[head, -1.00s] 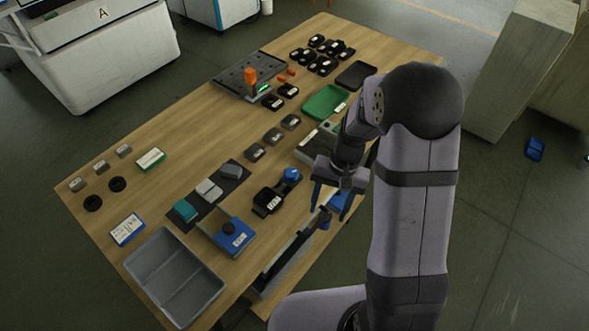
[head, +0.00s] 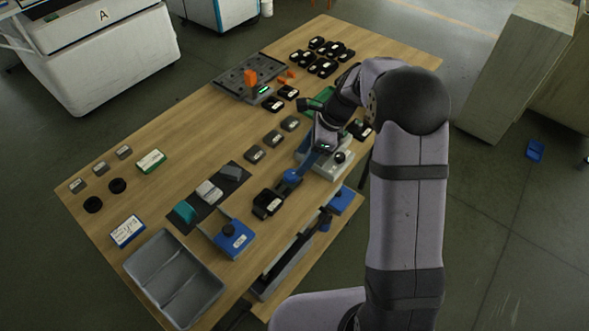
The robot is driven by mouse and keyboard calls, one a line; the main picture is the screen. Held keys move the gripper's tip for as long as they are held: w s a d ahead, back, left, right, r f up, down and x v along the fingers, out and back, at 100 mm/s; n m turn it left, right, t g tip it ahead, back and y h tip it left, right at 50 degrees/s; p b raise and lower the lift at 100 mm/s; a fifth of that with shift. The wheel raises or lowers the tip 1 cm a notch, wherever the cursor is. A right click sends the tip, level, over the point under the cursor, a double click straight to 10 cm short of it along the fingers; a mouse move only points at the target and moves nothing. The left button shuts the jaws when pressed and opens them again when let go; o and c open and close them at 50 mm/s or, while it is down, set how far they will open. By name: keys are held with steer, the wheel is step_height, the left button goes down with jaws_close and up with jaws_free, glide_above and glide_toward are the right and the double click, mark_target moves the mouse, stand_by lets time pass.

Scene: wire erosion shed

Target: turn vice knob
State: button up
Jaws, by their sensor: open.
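A small black vice-like block (head: 266,204) with a white label lies on the table near the middle right. The jaws are open, though the gap between the fingers is hard to see.
A pale device (head: 341,165) is just right of my gripper. A long rail fixture (head: 290,262) lies along the front edge. The left tabletop has free room.

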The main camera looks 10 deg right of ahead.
mark_target(292, 174)
steer(key=shift+p+x, duration=0.5)
steer(key=shift+x, duration=3.05)
steer(key=shift+c, duration=0.7)
steer(key=c, duration=0.9)
